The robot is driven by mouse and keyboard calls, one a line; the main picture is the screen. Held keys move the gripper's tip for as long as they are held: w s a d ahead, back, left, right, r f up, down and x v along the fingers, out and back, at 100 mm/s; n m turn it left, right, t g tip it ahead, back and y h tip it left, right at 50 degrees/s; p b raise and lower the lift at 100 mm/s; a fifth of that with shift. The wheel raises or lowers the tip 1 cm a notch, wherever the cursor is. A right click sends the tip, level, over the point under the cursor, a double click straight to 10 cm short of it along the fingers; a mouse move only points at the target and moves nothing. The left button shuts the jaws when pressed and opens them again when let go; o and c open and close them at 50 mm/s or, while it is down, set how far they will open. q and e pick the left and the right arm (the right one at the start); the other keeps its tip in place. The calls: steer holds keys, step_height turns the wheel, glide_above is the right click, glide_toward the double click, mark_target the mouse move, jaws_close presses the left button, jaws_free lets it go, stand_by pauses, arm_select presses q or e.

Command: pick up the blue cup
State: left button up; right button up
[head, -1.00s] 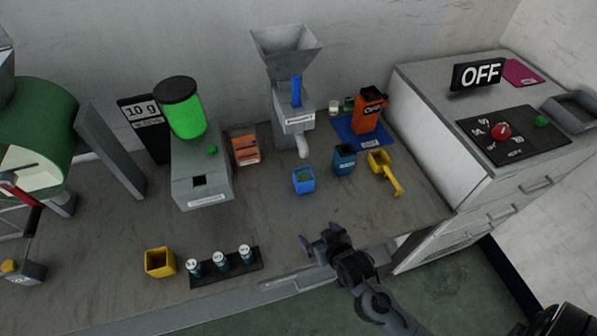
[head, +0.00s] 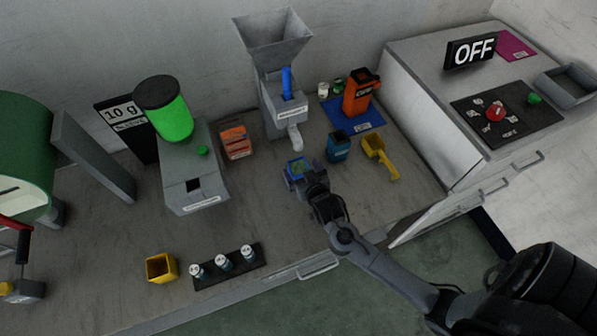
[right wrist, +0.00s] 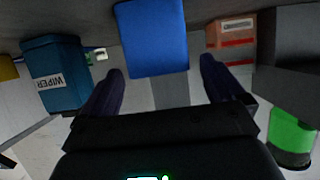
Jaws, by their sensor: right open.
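The blue cup (head: 297,168) stands on the grey bench in front of the grey hopper machine, with green stuff showing inside it. My right gripper (head: 297,181) is at the cup's near side and partly hides it in the head view. In the right wrist view the cup (right wrist: 152,40) shows as a plain blue face just beyond and between the two open fingers (right wrist: 162,80). The fingers look apart from the cup's sides; whether they overlap it in depth I cannot tell. My left gripper is not in view.
A darker blue container (head: 339,147) labelled WIPER and a yellow scoop-like cup (head: 376,150) stand just right of the cup. The hopper's spout (head: 295,137) is close behind. A yellow cup (head: 161,267) and a vial rack (head: 228,267) are at the front left.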

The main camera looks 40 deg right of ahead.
mark_target(296, 162)
steer(key=shift+b+x, duration=0.4)
steer(key=shift+x, duration=2.15)
steer(key=shift+s+f, duration=0.1)
steer(key=shift+f, duration=0.1)
steer(key=shift+c, duration=0.2)
steer(key=c, duration=1.1)
steer(key=shift+o, duration=0.2)
